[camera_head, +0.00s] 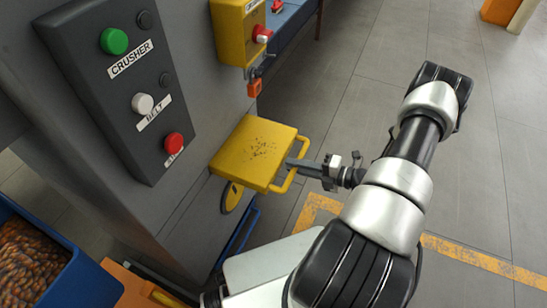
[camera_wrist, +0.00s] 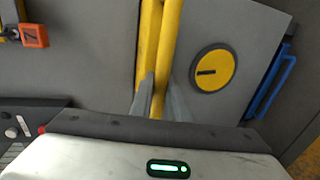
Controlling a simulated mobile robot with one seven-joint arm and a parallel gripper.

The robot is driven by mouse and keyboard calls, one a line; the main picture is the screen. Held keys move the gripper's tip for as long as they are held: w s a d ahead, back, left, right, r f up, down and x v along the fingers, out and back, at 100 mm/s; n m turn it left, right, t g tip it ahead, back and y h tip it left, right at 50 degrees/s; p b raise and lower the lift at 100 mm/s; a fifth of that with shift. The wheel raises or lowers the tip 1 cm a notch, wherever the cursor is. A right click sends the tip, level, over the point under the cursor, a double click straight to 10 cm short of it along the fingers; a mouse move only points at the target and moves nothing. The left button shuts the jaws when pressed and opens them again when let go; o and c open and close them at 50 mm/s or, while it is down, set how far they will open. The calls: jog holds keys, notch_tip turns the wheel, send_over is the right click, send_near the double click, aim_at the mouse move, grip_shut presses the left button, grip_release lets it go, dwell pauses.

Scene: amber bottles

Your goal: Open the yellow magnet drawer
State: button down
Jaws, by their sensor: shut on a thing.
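The yellow magnet drawer (camera_head: 240,165) sticks out from the grey machine wall, with dark specks scattered on its top. Its yellow bar handle (camera_head: 285,182) is on the side facing my arm. My gripper (camera_head: 300,163) is shut on the handle. In the wrist view, the fingers of my gripper (camera_wrist: 160,98) lie on either side of the yellow bar (camera_wrist: 167,60). The fingers hide part of the handle. How far the drawer is out cannot be told exactly.
A dark panel (camera_head: 95,75) with green, white and red buttons is on the machine's left. A yellow switch box (camera_head: 232,30) and an orange tag (camera_head: 254,88) are above the drawer. A blue bin (camera_head: 80,285) stands lower left. The floor (camera_head: 480,170) at right is clear.

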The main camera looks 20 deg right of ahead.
jog(key=shift+f+v, duration=0.2)
jog(key=shift+v, duration=0.7)
jog(key=shift+f+v, duration=0.15)
jog(key=shift+v, duration=0.7)
jog(key=shift+f+v, duration=0.2)
jog(key=shift+v, duration=0.7)
jog(key=c, duration=1.7)
grip_release()
jog(key=p+v, duration=0.1)
jog(key=v, duration=1.6)
jog(key=shift+s+d, duration=0.2)
jog(key=shift+s, duration=0.05)
